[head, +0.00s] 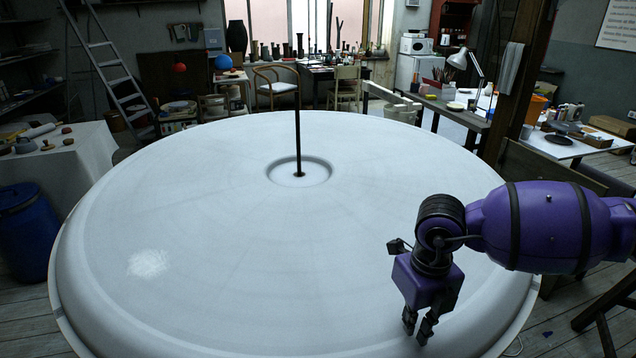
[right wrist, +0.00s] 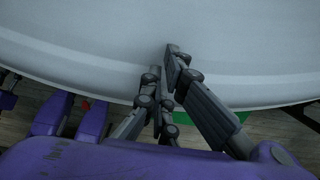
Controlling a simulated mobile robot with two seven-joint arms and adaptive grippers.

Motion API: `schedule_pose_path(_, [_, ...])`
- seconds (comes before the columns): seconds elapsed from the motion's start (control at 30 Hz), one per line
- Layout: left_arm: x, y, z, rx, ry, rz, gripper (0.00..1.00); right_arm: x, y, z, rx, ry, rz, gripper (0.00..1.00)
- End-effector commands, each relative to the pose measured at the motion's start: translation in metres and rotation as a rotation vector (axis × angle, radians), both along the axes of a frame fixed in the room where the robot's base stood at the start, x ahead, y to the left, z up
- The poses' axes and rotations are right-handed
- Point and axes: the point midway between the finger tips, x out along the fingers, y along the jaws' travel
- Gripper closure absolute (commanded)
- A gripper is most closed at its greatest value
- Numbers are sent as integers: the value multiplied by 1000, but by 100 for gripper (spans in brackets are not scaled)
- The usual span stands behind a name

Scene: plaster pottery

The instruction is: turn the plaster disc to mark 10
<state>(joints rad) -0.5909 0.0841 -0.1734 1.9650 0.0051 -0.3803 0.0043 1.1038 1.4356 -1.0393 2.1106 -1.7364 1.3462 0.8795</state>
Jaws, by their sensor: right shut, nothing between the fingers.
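The plaster disc (head: 210,230) is a large, smooth, pale grey-white round that fills most of the head view. A thin dark rod (head: 298,140) stands upright in the ringed hollow at its middle. A rough whitish patch (head: 149,263) lies on its left front. No numbered marks can be read on it. My right gripper (head: 418,332) points down over the right front of the disc, shut and empty. In the right wrist view its fingertips (right wrist: 168,62) are together in front of the disc's rim (right wrist: 85,65); I cannot tell whether they touch it. My left gripper is not in view.
A blue barrel (head: 32,218) and a cloth-covered table (head: 75,165) stand at the left. A ladder (head: 110,68) leans behind them. Workbenches with a white lamp (head: 463,60) stand at the back right. The disc's top is clear apart from the rod.

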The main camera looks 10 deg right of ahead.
Motion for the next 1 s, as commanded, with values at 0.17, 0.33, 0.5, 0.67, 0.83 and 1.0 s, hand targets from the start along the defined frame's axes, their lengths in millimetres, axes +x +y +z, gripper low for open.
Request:
schedule_pose_path(0.17, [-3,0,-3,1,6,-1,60,-1,0,-6,1,2,0,100])
schedule_pose_path(0.33, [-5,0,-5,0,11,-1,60,-1,0,-10,0,2,0,100])
schedule_pose_path(0.5, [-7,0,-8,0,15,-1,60,-1,0,-15,0,2,0,100])
schedule_pose_path(0.67, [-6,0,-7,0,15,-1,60,-1,3,-15,2,2,1,100])
schedule_pose_path(0.83, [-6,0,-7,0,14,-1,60,-3,16,-16,6,5,3,100])
schedule_pose_path(1.0, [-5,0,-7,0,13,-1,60,-5,30,-17,9,8,5,100])
